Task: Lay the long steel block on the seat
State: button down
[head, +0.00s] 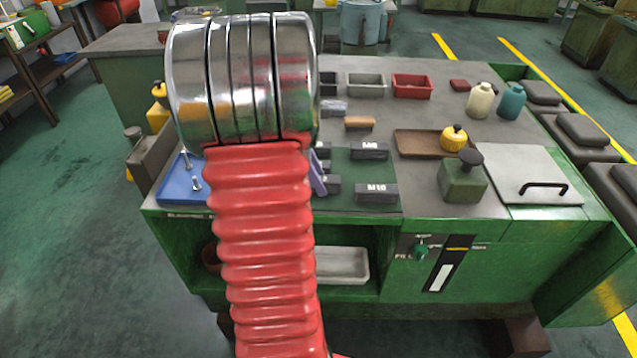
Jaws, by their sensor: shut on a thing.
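My arm, a red bellows topped by a polished steel joint, stands in front of the bench and hides my gripper and whatever it may hold. A thin violet-grey piece (318,173) shows beside the arm; I cannot tell what it is. On the dark green mat (352,172) lie a dark labelled block (377,192) in front and a similar one (370,150) behind. Parts of other dark pieces (331,185) show at the arm's right edge. I cannot tell which is the long steel block, or make out the seat.
A blue tray (178,183) with bolts lies left of the arm. A green-grey bottle (462,178), a brown tray (411,144) with a yellow bottle (454,138), and a lid (530,175) with a black handle stand right. Grey (366,85) and red (412,87) bins stand behind.

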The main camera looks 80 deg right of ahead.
notch_tip(320, 180, up, 10)
jog(key=shift+r, duration=0.15)
dwell(0.4)
jog(key=shift+w, duration=0.1)
dwell(0.4)
jog(key=w+a+f+n, duration=0.1)
jog(key=w+a, duration=0.4)
jog(key=w, duration=0.5)
jog(key=w+a+f+n+h, duration=0.1)
jog(key=w+a+f, duration=0.2)
jog(key=w, duration=0.7)
jog(key=w+a+f+n, duration=0.2)
jog(key=w+a+f, duration=0.1)
jog(key=w+a, duration=0.4)
jog(key=shift+w+a+t, duration=0.1)
jog(key=shift+w+t, duration=0.3)
jog(key=shift+w, duration=1.4)
jog(key=w+a+f+n, duration=0.1)
jog(key=w+a, duration=0.3)
jog(key=a, duration=0.6)
jog(key=w+a+f+n+h, duration=0.1)
jog(key=w+a+f, duration=0.3)
jog(key=a, duration=0.7)
jog(key=w+a+f+n, duration=0.2)
jog(key=w+a, duration=0.3)
jog(key=a, duration=0.6)
jog(key=shift+a+f+t+h, duration=0.25)
jog(key=shift+f+t+h, duration=0.05)
jog(key=shift+f+t, duration=0.1)
